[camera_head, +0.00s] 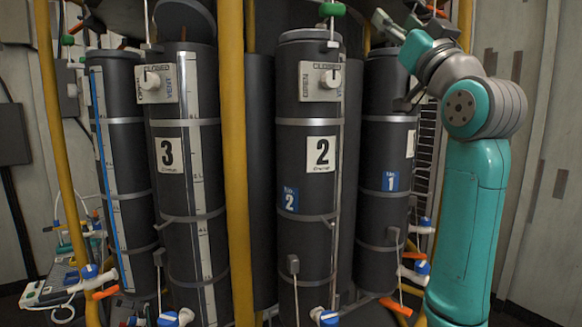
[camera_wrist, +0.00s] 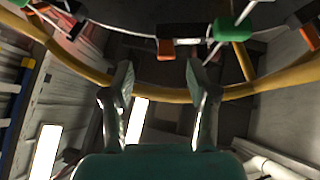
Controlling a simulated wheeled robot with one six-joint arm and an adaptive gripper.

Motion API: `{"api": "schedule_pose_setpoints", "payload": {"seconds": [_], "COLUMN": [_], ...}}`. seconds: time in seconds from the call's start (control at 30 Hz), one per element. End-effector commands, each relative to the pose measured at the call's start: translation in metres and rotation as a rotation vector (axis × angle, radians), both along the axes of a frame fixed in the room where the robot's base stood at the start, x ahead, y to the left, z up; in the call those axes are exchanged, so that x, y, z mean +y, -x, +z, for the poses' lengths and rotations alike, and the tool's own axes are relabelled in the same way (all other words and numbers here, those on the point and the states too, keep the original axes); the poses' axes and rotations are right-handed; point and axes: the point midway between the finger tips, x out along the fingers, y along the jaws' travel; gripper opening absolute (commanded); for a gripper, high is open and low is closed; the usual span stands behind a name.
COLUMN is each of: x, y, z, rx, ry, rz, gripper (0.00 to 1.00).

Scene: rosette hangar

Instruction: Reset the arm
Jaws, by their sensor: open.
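My arm (camera_head: 474,220) stands at the right in the head view, teal with a grey, bent upper joint. My gripper (camera_head: 388,25) is at the top of it, pointing up and left, beside the upper end of the right-hand cylinder. In the wrist view my gripper (camera_wrist: 158,78) shows two fingers spread wide apart. Nothing is between them. A dark rounded edge and a yellow ring lie beyond the fingertips.
Tall dark cylinders marked 3 (camera_head: 183,230), 2 (camera_head: 308,225) and 1 (camera_head: 386,215) stand side by side. Yellow posts (camera_head: 236,150) rise between them. White and blue valves (camera_head: 175,317) sit near their feet. A wall (camera_head: 548,190) is at the right.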

Motion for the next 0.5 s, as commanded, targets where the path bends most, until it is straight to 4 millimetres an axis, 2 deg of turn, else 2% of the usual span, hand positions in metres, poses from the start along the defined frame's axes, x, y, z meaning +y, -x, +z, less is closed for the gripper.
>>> {"api": "schedule_pose_setpoints", "payload": {"seconds": [0.03, 0.2, 0.5], "x": [-0.001, -0.005, -0.009], "y": [-0.010, -0.034, -0.049], "z": [-0.025, -0.106, -0.250], "rx": [0.023, 0.080, 0.181], "ry": [-0.007, -0.031, -0.062], "rz": [-0.004, -0.020, -0.056], "gripper": [0.58, 0.58, 0.58]}}
